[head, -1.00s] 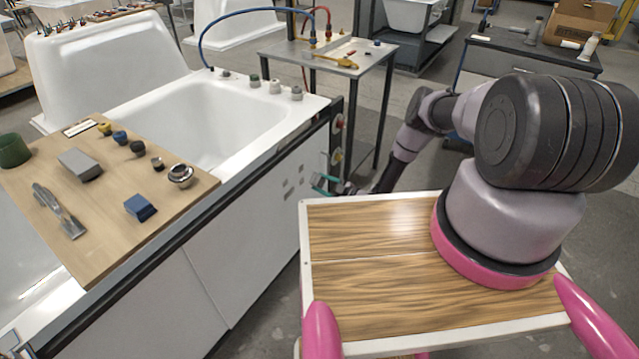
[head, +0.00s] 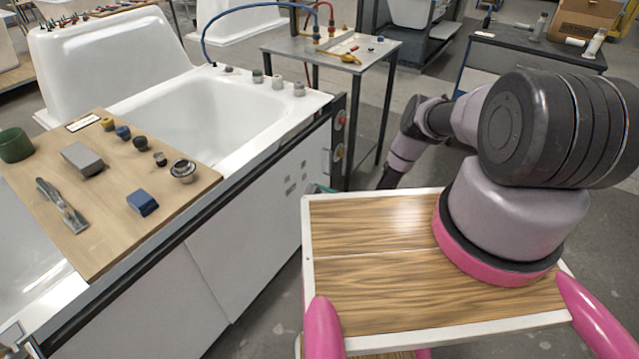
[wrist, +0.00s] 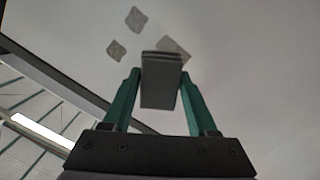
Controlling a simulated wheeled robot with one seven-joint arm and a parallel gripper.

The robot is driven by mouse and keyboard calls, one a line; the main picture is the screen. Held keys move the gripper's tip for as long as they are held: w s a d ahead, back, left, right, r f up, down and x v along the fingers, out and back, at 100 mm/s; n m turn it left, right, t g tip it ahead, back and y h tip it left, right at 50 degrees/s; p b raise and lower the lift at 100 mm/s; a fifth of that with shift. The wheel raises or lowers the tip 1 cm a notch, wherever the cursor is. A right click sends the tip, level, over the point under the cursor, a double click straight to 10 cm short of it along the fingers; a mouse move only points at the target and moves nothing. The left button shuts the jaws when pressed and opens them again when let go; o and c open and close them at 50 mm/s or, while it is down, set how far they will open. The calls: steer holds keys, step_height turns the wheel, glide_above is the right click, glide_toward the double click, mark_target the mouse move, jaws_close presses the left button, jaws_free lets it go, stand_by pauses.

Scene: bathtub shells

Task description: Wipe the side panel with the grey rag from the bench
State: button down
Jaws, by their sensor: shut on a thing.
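My gripper (wrist: 160,95) is shut on the grey rag (wrist: 160,85), which looks like a folded, block-shaped pad between the teal fingers. The white side panel (head: 250,225) of the tub faces me; it fills much of the wrist view (wrist: 245,65). Grey smudges (head: 291,184) mark the panel near its right end. I cannot tell whether the rag touches the panel. In the head view only a teal sliver of my gripper shows.
A wooden board (head: 120,235) across the tub holds a grey block (head: 82,158), a blue block (head: 142,202), a scraper (head: 62,206) and several knobs. A metal table (head: 335,52) with hoses stands behind the tub's right end. Floor is clear beside the panel.

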mark_target(302, 177)
steer(key=shift+a+f, duration=0.3)
steer(key=shift+a, duration=1)
steer(key=shift+a+f, duration=0.3)
steer(key=shift+a, duration=0.95)
steer(key=shift+a+f, duration=0.3)
steer(key=shift+a, duration=1)
steer(key=shift+x, duration=1)
steer(key=shift+r, duration=0.1)
steer(key=shift+w+d, duration=1.1)
steer(key=shift+w, duration=0.35)
steer(key=shift+w+d, duration=1.15)
steer(key=shift+w, duration=0.25)
steer(key=shift+w+d, duration=1.1)
steer(key=shift+w, duration=0.35)
